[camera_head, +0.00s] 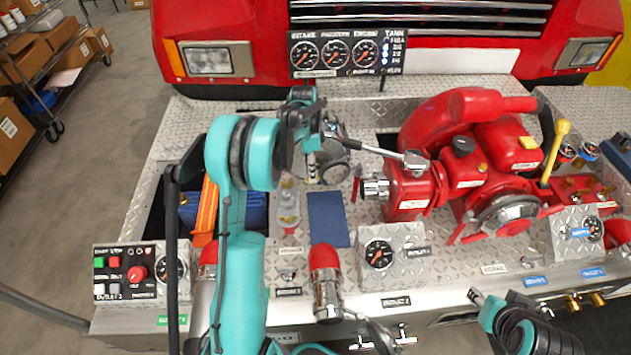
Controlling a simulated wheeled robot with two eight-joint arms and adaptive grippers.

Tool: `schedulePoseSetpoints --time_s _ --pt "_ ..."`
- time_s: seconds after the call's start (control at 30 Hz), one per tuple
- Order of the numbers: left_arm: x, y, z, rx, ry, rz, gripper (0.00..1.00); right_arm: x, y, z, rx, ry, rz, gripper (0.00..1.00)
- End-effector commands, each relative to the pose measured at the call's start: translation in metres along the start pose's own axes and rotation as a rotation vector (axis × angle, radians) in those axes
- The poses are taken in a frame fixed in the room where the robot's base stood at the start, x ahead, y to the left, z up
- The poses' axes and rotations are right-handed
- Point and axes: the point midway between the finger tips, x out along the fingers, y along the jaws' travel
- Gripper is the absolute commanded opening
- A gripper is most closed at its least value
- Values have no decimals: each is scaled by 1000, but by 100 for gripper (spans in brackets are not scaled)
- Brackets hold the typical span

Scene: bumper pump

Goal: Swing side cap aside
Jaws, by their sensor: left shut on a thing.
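The side cap (336,163) looks like a round, silver-grey piece at the left end of a thin metal arm (370,148). That arm runs to a hinge on the left side of the red pump (415,190). The cap stands off to the left of the pump's threaded silver side outlet (374,188), apart from it. My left gripper (314,152) is shut on the cap or its arm end; its own fingers and wrist hide part of the hold. My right gripper (482,303) is low at the right, away from the pump, and its jaws are unclear.
A gauge panel (348,53) stands behind, before the red truck front (400,12). A red-topped nozzle (325,280) and a control box (138,272) stand on the diamond-plate bumper (470,268) in front. A yellow-handled lever (556,150) rises at the right.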

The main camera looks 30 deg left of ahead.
Motion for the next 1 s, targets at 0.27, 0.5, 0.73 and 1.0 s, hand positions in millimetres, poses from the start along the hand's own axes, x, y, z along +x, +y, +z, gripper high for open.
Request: schedulePoseSetpoints --time_s 0.27,0.5,0.73,1.0 --pt "-6 -26 -6 160 -32 -2 0 -2 0 -2 0 0 0 40" --pt "-7 -35 -9 229 -45 -2 0 -3 0 -2 0 0 0 40" --pt "-8 -38 -10 247 -48 -2 0 -3 0 -2 0 0 0 40" --pt "-8 -38 -10 246 -48 -2 0 -3 0 -2 0 0 0 40"
